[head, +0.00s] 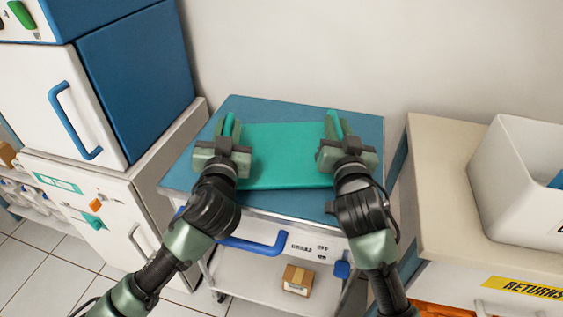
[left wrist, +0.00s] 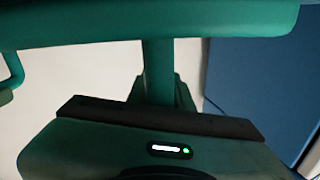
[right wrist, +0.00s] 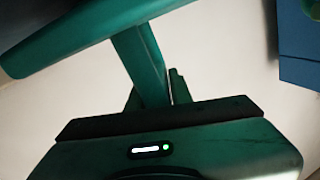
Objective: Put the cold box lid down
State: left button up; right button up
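The cold box lid (head: 285,155) is a flat teal slab, level over the blue top of a wheeled unit (head: 290,107) in the head view. I cannot tell whether it touches that top. My left gripper (head: 228,130) is at the lid's left end and my right gripper (head: 335,130) at its right end. In the left wrist view the lid (left wrist: 150,22) spans the top, with a teal bar running down into the gripper. The right wrist view shows the lid (right wrist: 85,38) tilted in the picture, with a similar bar in the gripper. Both grippers look shut on the lid's end bars.
A white and blue cabinet (head: 140,80) stands close on the left. A beige counter (head: 450,190) with a white bin (head: 515,175) stands on the right. The wall is close behind. A small cardboard box (head: 297,280) lies on the shelf below.

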pick_arm(q)
jog(key=o, duration=0.3)
jog(key=shift+s+d, duration=0.1)
pick_arm(e)
jog(key=o, duration=0.3)
jog(key=shift+f, duration=0.3)
pick_arm(q)
jog(key=shift+o, duration=0.2)
pick_arm(e)
jog(key=shift+o, duration=0.2)
jog(key=shift+f, duration=0.15)
